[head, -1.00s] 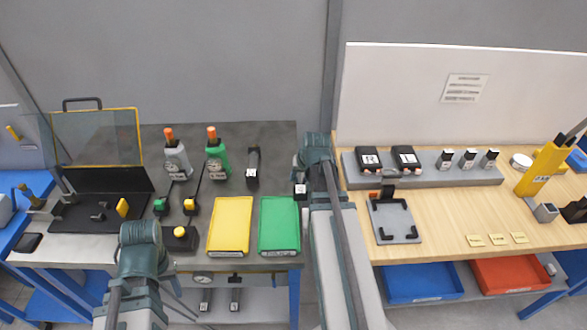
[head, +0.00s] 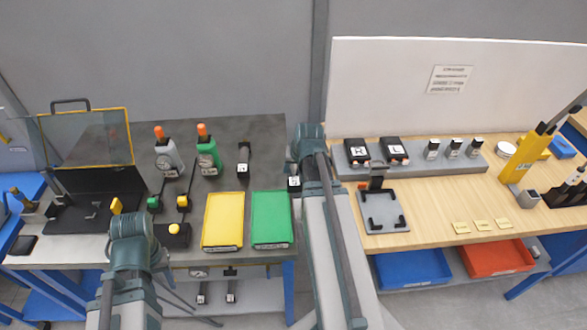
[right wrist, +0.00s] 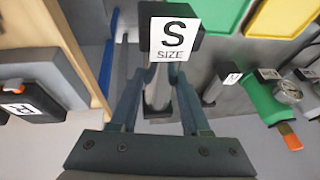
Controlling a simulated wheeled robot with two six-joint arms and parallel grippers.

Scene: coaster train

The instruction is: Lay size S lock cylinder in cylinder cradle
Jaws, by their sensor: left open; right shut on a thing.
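The size S lock cylinder (right wrist: 158,90) is in the right wrist view, a pale metal body with a black head labelled "S SIZE". My right gripper (right wrist: 156,108) is shut on its body. In the head view, its white label (head: 294,182) shows at the end of my right arm, between the two tables and above any surface. My left gripper (head: 133,228) is at the front of the left table; its fingers are mostly hidden by its own wrist. I cannot tell for certain which fixture is the cylinder cradle.
A dark fixture (head: 65,222) with a clear guard stands at far left. Yellow (head: 222,222) and green (head: 270,222) trays lie on the left table, with another labelled cylinder (head: 243,158) behind. The wooden table holds a grey plate (head: 384,210) with black corners, and boxes marked R and L.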

